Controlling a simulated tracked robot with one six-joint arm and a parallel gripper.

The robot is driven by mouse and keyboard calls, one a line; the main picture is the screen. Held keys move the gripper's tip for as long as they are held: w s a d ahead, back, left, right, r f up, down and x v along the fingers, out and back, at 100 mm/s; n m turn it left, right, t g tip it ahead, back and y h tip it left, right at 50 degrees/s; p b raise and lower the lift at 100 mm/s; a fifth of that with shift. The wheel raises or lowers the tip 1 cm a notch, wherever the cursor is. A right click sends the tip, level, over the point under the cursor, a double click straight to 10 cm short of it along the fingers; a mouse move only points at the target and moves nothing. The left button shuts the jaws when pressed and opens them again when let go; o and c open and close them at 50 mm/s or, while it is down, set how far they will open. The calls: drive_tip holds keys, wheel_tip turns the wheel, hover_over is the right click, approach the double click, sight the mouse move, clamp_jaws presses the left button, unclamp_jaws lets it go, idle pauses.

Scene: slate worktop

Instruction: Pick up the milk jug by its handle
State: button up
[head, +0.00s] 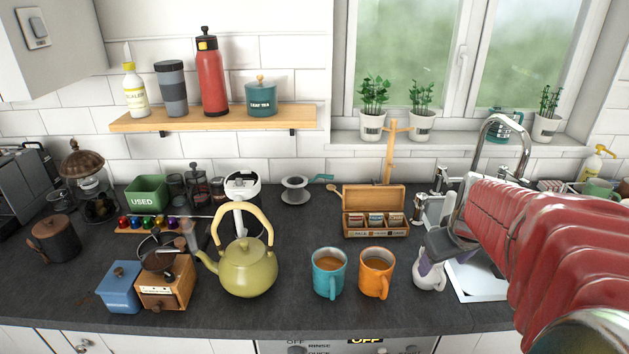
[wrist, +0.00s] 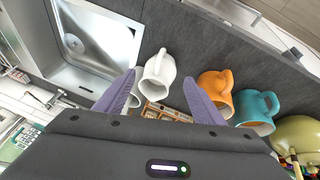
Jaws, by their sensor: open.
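The milk jug is small and white. My gripper (wrist: 160,76) is open and empty, with one finger on each side of the jug in the picture.
An orange mug (head: 376,273) and a teal mug (head: 328,273), both filled, stand left of the jug. A green kettle (head: 248,270) is further left. The sink (head: 478,276) is close on the right. A wooden tea box (head: 374,211) stands behind.

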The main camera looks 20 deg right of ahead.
sight(439, 273)
drive_tip(key=shift+w+d+f, duration=0.1)
drive_tip(key=shift+w+f, duration=0.15)
drive_tip(key=shift+f, duration=0.35)
drive_tip(key=shift+s+x, duration=0.1)
drive_tip(key=shift+x, duration=1.2)
drive_tip(key=shift+s+x, duration=0.15)
drive_tip(key=shift+x, duration=1.2)
drive_tip(key=shift+c, duration=0.2)
clamp_jaws()
